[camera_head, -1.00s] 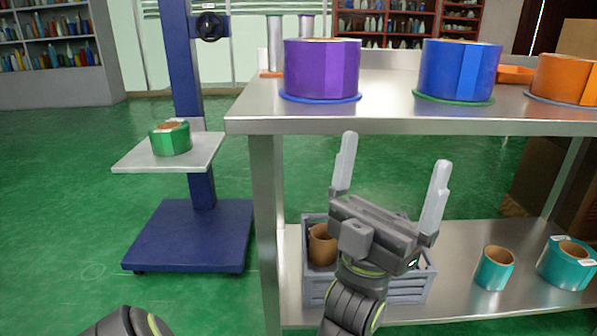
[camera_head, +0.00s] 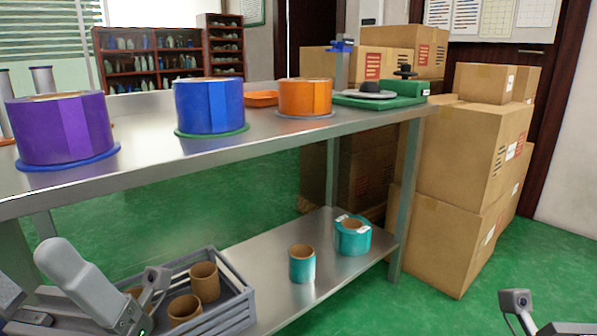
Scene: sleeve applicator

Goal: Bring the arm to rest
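My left arm's end (camera_head: 75,280) is at the bottom left, in front of the lower shelf and partly over the grey crate (camera_head: 228,290). Its pale grey parts are close to the camera and cut by the frame edge, so I cannot tell its opening. At the bottom right only a small camera-like part and bracket of my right arm show; its fingers are out of view. I see nothing held.
The steel table (camera_head: 140,160) carries a purple roll (camera_head: 62,130), a blue roll (camera_head: 208,106), an orange roll (camera_head: 305,97) and a green device (camera_head: 385,95). Teal rolls (camera_head: 302,265) stand on the lower shelf (camera_head: 262,262). Cardboard boxes (camera_head: 450,160) are stacked at the right. Green floor is open at lower right.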

